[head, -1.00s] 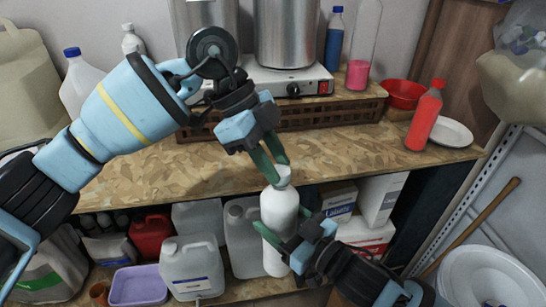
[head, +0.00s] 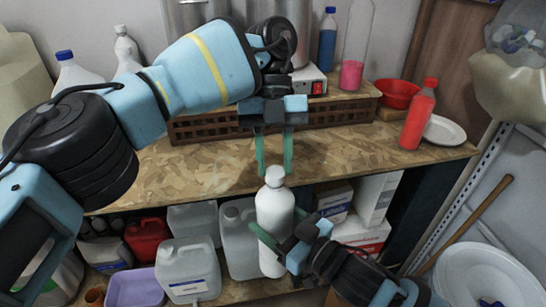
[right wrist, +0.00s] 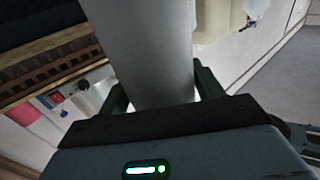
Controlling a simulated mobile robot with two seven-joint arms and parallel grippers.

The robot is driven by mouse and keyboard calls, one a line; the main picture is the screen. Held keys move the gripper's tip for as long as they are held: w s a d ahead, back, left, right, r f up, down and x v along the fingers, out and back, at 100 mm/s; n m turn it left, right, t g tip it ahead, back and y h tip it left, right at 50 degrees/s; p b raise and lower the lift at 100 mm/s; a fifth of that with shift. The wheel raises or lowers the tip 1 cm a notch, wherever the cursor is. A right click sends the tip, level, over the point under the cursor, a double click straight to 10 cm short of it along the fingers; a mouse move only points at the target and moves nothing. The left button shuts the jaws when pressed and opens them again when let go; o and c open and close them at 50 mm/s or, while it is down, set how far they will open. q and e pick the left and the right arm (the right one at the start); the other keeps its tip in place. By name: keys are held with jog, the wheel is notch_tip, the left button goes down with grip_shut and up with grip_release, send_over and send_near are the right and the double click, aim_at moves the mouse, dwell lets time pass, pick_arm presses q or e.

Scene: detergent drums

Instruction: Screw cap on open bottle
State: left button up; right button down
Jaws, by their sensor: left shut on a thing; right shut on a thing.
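A white bottle (head: 274,222) is held upright in front of the shelf edge. A white cap (head: 274,174) sits at the top of its neck; I cannot tell how tight it is. My left gripper (head: 274,172) comes down from above, with its green fingers on either side of the cap and shut on it. My right gripper (head: 272,240) is shut around the bottle's body from the lower right. In the right wrist view the bottle (right wrist: 152,45) stands between the fingers, and its top is out of frame.
The wooden worktop (head: 200,170) behind the bottle is mostly clear. A red bottle (head: 420,118), a red bowl (head: 398,95) and a white plate (head: 448,130) are at its right. Jugs (head: 188,268) and a purple tub (head: 136,288) fill the lower shelf.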

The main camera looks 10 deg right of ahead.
pick_arm(q)
jog(key=o, duration=0.9)
jog(key=shift+r, duration=0.1)
jog(key=shift+r, duration=2.2)
